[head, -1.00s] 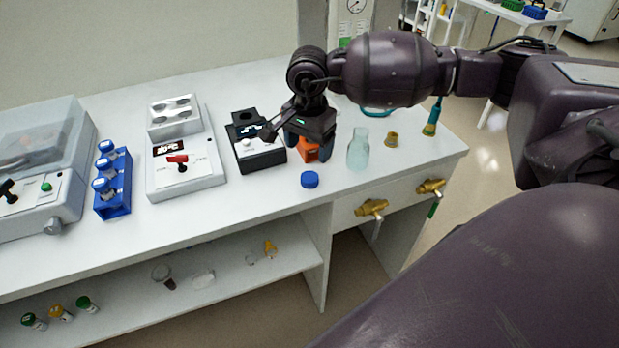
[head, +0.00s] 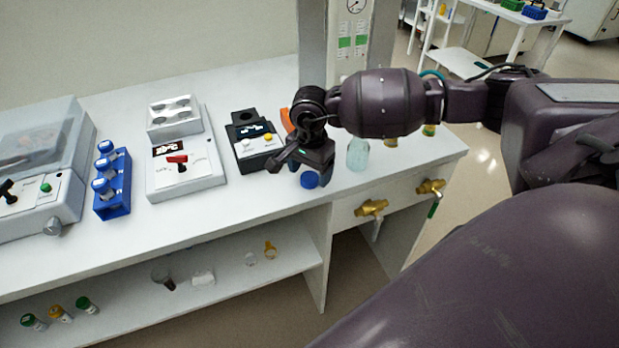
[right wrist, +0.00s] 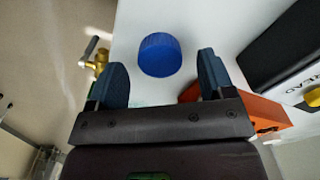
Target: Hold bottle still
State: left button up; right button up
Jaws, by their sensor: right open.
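A pale teal glass bottle (head: 358,154) stands upright near the right end of the bench, its top partly hidden by my right arm. A blue cap (head: 310,180) lies on the bench to the left of the bottle, near the front edge. My right gripper (head: 309,169) is open and empty just above and behind the cap. In the right wrist view the cap (right wrist: 160,55) shows ahead of the two spread fingers (right wrist: 163,78), apart from both. My left gripper is not in view.
An orange object (head: 287,120) is mostly hidden behind my right wrist. A black device (head: 255,145), a white hotplate-like unit (head: 185,175) and a blue vial rack (head: 118,195) stand to the left. Brass taps (head: 371,207) stick out below the front edge.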

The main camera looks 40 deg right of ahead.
aim_at(310, 176)
jog(key=shift+f, duration=0.6)
jog(key=c, duration=1)
notch_tip(310, 176, up, 20)
jog(key=shift+r+p, duration=0.1)
jog(key=shift+p, duration=0.2)
